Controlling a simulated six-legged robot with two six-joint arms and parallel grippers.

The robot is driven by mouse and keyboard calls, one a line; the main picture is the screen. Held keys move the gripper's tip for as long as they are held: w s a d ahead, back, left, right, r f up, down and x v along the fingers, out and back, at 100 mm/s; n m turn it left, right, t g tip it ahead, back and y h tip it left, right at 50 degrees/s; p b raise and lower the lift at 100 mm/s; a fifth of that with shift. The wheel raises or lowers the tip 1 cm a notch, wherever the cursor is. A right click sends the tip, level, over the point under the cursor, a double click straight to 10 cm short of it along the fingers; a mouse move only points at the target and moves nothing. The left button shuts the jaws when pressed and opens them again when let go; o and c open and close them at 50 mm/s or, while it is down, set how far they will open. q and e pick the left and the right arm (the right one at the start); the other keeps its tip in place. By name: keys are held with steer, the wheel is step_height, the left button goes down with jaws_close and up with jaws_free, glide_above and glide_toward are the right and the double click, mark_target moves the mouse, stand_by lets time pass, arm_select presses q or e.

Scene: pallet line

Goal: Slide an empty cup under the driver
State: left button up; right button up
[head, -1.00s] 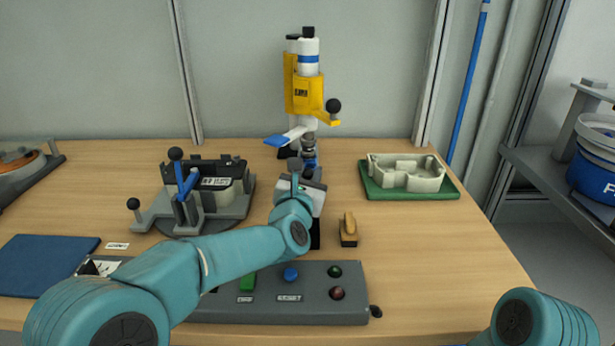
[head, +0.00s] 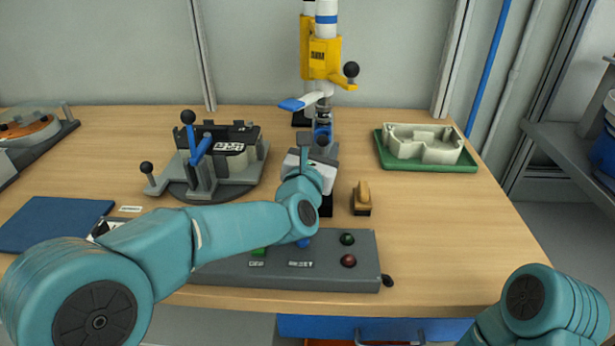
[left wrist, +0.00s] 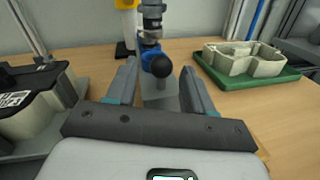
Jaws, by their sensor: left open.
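The driver (head: 320,60) is a yellow and white upright press with a black ball knob and a blue-tipped lever, at the back of the bench. In the left wrist view its grey lower end (left wrist: 152,14) points down over a blue part (left wrist: 150,50). A black ball knob (left wrist: 161,66) stands on a grey block (left wrist: 160,95) in front of it. I cannot make out a cup for certain. My left gripper (head: 320,149) is just in front of the driver; its open fingers (left wrist: 158,68) stand either side of the knob, with no grip on it. My right gripper is out of view.
A grey fixture (head: 222,160) with a blue lever stands left. A green tray (head: 448,162) with a pale casting is right. A wooden-handled stamp or brush (head: 362,197) is nearer. A button panel (head: 330,262) and blue mat (head: 50,224) lie in front.

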arm_select(q)
steer(key=s+a+b, duration=0.1)
steer(key=s+a, duration=0.1)
steer(key=s, duration=1.1)
steer(key=shift+a+b, duration=0.25)
steer(key=shift+b, duration=0.05)
steer(key=shift+w, duration=0.1)
